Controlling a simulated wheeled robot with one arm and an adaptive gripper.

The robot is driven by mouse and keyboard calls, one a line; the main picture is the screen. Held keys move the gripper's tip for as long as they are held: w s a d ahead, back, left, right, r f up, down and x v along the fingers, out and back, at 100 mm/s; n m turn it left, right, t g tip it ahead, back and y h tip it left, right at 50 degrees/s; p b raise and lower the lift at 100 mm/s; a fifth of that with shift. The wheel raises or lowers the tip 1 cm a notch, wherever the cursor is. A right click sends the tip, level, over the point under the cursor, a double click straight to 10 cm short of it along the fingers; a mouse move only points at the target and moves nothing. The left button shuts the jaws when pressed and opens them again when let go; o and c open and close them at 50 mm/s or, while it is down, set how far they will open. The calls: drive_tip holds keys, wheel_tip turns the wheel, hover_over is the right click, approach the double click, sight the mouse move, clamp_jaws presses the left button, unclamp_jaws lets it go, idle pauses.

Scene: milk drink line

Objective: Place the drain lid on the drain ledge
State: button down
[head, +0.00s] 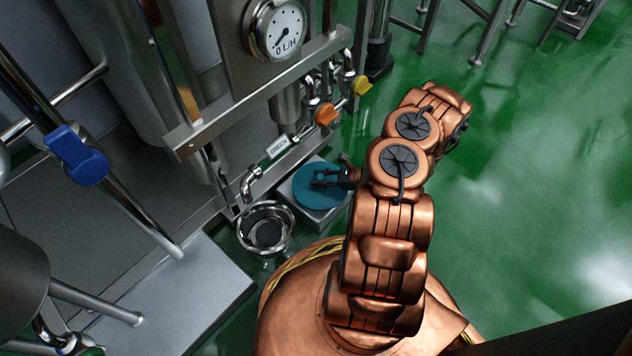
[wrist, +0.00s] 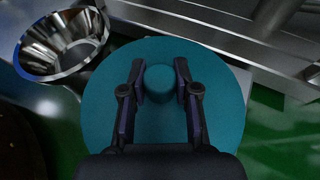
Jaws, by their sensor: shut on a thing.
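The drain lid (head: 314,197) is a flat teal disc with a round knob in its middle. In the wrist view the lid (wrist: 222,105) lies right under my gripper (wrist: 160,82), whose two fingers stand on either side of the knob and grip it. In the head view my gripper (head: 322,180) reaches in from the right over the lid. The lid is over a pale grey block-like ledge (head: 322,217) beside the drain. I cannot tell whether the lid touches it. The open drain bowl (head: 245,238) is shiny metal; it also shows in the wrist view (wrist: 40,50).
A steel frame with a gauge (head: 280,30), an orange valve handle (head: 326,115) and a yellow one (head: 362,85) stands behind the lid. A bent outlet pipe (head: 248,186) hangs over the drain. A grey platform (head: 190,290) lies at front left.

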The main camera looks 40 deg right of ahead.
drive_tip(key=shift+w+d+f+b, duration=0.15)
drive_tip(key=shift+w+b, duration=0.2)
drive_tip(key=shift+w, duration=0.95)
drive_tip(key=shift+w+f+b, duration=0.1)
drive_tip(key=shift+f+b, duration=0.95)
drive_tip(key=shift+f, duration=0.65)
drive_tip(key=shift+f, duration=0.1)
drive_tip(key=c, duration=0.9)
unclamp_jaws()
drive_tip(key=shift+o, duration=0.2)
